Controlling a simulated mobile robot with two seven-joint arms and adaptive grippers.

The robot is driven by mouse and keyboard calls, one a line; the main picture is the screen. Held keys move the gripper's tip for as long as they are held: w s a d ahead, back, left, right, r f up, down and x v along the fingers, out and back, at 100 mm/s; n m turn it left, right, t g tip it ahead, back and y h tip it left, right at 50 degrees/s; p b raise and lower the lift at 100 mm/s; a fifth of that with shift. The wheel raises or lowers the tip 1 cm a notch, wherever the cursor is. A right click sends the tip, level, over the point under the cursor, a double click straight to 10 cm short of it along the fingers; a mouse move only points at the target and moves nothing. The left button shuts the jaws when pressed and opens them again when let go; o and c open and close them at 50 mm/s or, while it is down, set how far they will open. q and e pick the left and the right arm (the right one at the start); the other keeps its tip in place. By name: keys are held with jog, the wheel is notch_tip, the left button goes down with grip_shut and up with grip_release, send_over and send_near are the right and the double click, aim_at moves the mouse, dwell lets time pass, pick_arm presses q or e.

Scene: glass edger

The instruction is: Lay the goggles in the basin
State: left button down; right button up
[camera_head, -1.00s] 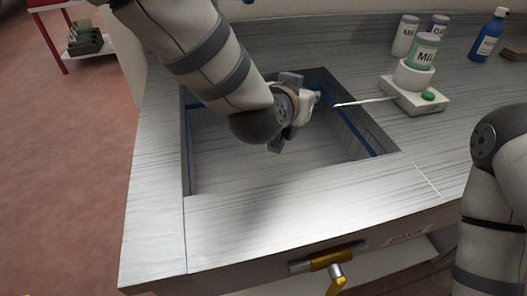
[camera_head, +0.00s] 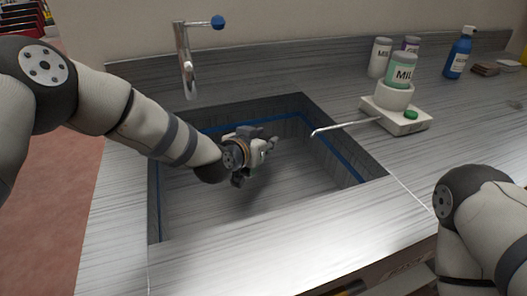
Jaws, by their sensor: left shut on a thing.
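The basin (camera_head: 215,208) is a rectangular, wood-grained sink sunk into the counter, with a blue line around its inner walls. My left gripper (camera_head: 266,146) is inside the basin's outline, over its middle and apart from the rim as seen here. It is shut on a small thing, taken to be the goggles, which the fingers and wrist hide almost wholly. I cannot tell whether it touches the basin floor. My right arm shows at the lower right, but its gripper is out of view.
A faucet (camera_head: 184,62) with a blue-ended lever stands behind the basin. A white device (camera_head: 405,118) holding a green-labelled jar (camera_head: 401,70) stands right of it, its thin spout reaching over the rim. Other jars and a blue bottle (camera_head: 459,54) stand farther back. The front counter is clear.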

aim_at(247, 172)
pick_arm(q)
jog(key=shift+f, duration=1.9)
jog(key=c, duration=1.3)
grip_release()
pick_arm(e)
jog(key=shift+s+f, duration=0.35)
jog(key=shift+f, duration=0.05)
pick_arm(q)
jog(key=shift+r, duration=0.1)
jog(key=shift+a+r, duration=0.1)
jog(key=shift+r, duration=0.25)
jog(key=p+v, duration=0.2)
jog(key=v, duration=0.8)
jog(key=shift+s+a+r, duration=0.15)
jog(key=shift+s+r, duration=0.05)
jog(key=shift+r, duration=0.05)
jog(key=shift+s+a+p, duration=0.2)
jog(key=shift+s+p, duration=0.1)
jog(key=shift+s, duration=0.25)
pick_arm(e)
jog(key=shift+t, duration=0.6)
jog(key=w+r, duration=0.3)
jog(key=shift+w+r, duration=0.3)
jog(key=shift+r, duration=0.05)
